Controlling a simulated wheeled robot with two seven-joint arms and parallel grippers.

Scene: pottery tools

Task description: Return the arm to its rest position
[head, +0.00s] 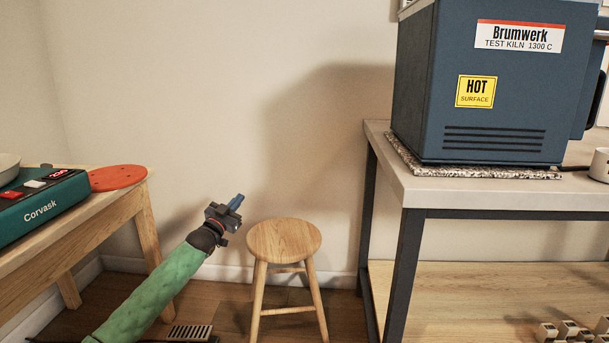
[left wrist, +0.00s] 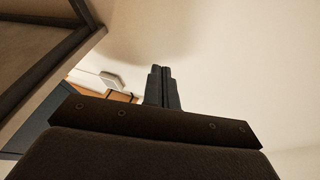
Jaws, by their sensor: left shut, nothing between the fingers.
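My left arm comes up from the lower left in the head view in a green sleeve. Its gripper (head: 236,202) is in the air, just left of and above the wooden stool, in front of the wall. The fingers are together with nothing between them. The left wrist view also shows the shut fingers (left wrist: 162,85) against the pale wall, with nothing held. My right gripper is in neither view.
The round wooden stool (head: 284,240) stands empty in the middle. On the right, a dark-framed bench (head: 500,193) carries a blue kiln (head: 500,105) marked hot. On the left, a wooden table (head: 95,215) holds a green Corvask device (head: 42,203) and an orange disc (head: 118,177).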

